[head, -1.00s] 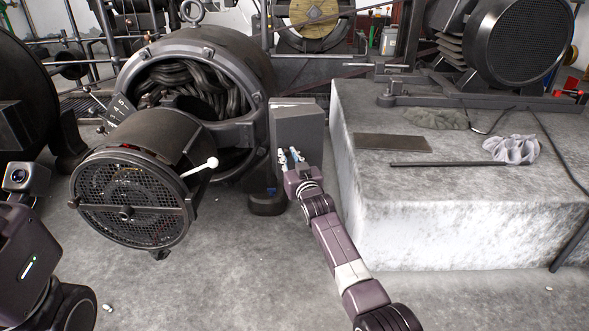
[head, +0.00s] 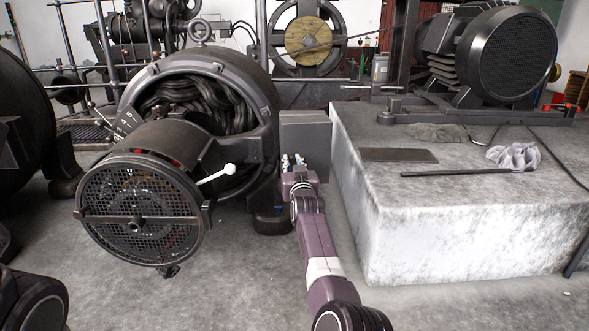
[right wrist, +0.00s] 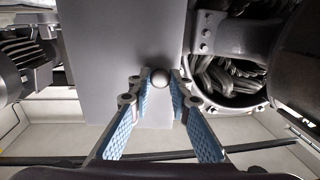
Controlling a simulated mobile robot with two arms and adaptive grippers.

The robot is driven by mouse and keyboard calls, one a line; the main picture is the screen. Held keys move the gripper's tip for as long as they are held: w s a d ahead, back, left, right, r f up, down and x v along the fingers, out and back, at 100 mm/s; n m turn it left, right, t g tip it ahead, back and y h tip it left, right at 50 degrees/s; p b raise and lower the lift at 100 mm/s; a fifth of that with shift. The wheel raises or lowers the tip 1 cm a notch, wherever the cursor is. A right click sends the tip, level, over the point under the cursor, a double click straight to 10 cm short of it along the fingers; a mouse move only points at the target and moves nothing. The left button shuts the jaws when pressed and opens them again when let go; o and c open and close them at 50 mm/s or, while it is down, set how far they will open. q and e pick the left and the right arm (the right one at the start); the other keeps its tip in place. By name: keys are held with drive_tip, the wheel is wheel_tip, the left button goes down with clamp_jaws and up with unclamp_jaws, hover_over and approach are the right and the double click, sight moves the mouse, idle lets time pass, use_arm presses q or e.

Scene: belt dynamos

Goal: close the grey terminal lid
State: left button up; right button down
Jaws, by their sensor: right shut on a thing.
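The grey terminal lid (head: 306,146) is a plain flat panel on the box at the right side of the large black dynamo (head: 262,100). In the right wrist view the lid (right wrist: 110,60) fills the upper middle, with a small round grey knob (right wrist: 160,78) on it. My right gripper (head: 292,163) is at the lower part of the lid. In the right wrist view its blue-padded fingers (right wrist: 159,92) are closed in on the knob from both sides. The box's inside is hidden, and I cannot tell how far open the lid is. My left gripper is out of view.
A mesh-fronted drum (head: 140,215) with a white-knobbed lever (head: 217,176) stands left of the lid. A concrete block (head: 450,220) stands close on the right, with a dark plate (head: 398,155), a rod (head: 455,173) and a crumpled cloth (head: 513,157) on top.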

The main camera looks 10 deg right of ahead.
sight(290, 126)
drive_tip(key=shift+w+a, duration=0.1)
idle(0.5)
drive_tip(key=c, duration=1.8)
unclamp_jaws()
wheel_tip(290, 126, up, 10)
